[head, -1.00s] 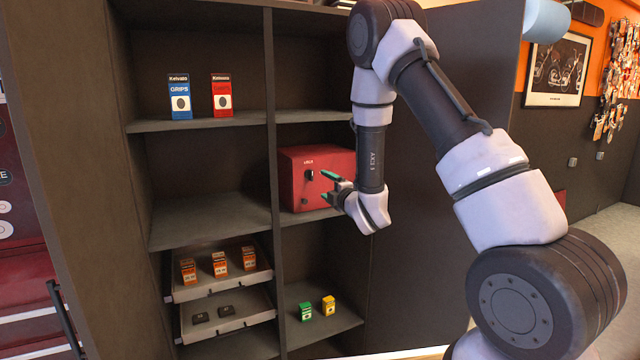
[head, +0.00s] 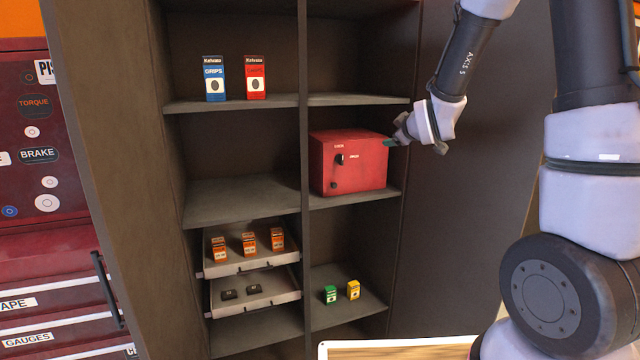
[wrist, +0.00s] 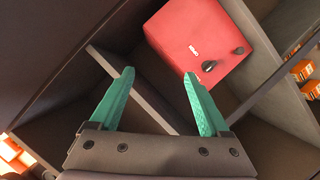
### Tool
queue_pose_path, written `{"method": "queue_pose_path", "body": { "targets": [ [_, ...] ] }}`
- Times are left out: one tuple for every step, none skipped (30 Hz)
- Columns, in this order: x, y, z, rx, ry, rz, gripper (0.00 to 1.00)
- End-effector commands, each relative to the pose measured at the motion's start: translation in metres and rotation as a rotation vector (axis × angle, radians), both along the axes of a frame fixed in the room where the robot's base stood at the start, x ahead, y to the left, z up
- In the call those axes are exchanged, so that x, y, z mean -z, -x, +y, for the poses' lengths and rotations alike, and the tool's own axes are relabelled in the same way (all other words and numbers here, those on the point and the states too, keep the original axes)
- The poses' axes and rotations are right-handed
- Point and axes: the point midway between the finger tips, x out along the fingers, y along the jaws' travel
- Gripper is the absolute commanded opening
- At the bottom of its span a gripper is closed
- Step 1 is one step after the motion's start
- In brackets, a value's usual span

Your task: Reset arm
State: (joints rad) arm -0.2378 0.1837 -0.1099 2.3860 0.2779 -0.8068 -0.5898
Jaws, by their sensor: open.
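My gripper (head: 392,143) is at the right side of the red box in the head view, partly hidden by my own wrist. In the wrist view my gripper (wrist: 160,98) shows two green fingers spread apart with nothing between them. The red box (head: 349,163) sits on a middle shelf in the right column of the cabinet, its door closed, with a black knob on the front. It also shows in the wrist view (wrist: 185,40), beyond the fingertips. I cannot tell from these views how far the fingers are from it.
The dark cabinet (head: 302,225) has a blue box (head: 214,80) and a red carton (head: 256,79) on an upper shelf. Orange boxes (head: 249,243) stand in a pulled-out tray (head: 204,273). Green (head: 330,294) and yellow (head: 353,290) boxes stand lower right. A red tool chest (head: 60,215) is at left.

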Motion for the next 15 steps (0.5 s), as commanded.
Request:
{"method": "queue_pose_path", "body": {
  "targets": [
    [-0.018, 0.013, -0.009, 0.040, -0.082, 0.035, 0.80],
    [-0.025, 0.022, -0.014, 0.063, -0.133, 0.065, 0.80],
    [-0.032, 0.035, -0.019, 0.096, -0.200, 0.107, 0.80],
    [-0.038, 0.045, -0.023, 0.121, -0.250, 0.138, 0.80],
    [-0.043, 0.056, -0.026, 0.146, -0.299, 0.169, 0.80],
    [-0.050, 0.071, -0.030, 0.177, -0.363, 0.209, 0.80],
    [-0.055, 0.083, -0.032, 0.202, -0.410, 0.238, 0.80],
    [-0.060, 0.096, -0.034, 0.227, -0.456, 0.269, 0.80],
    [-0.065, 0.114, -0.037, 0.260, -0.516, 0.309, 0.80],
    [-0.069, 0.128, -0.038, 0.286, -0.561, 0.340, 0.80],
    [-0.072, 0.142, -0.039, 0.313, -0.604, 0.370, 0.80],
    [-0.077, 0.161, -0.040, 0.348, -0.661, 0.408, 0.80],
    [-0.079, 0.176, -0.040, 0.376, -0.703, 0.438, 0.80],
    [-0.082, 0.191, -0.040, 0.403, -0.744, 0.467, 0.80],
    [-0.084, 0.211, -0.040, 0.439, -0.795, 0.504, 0.80]
  ]
}}
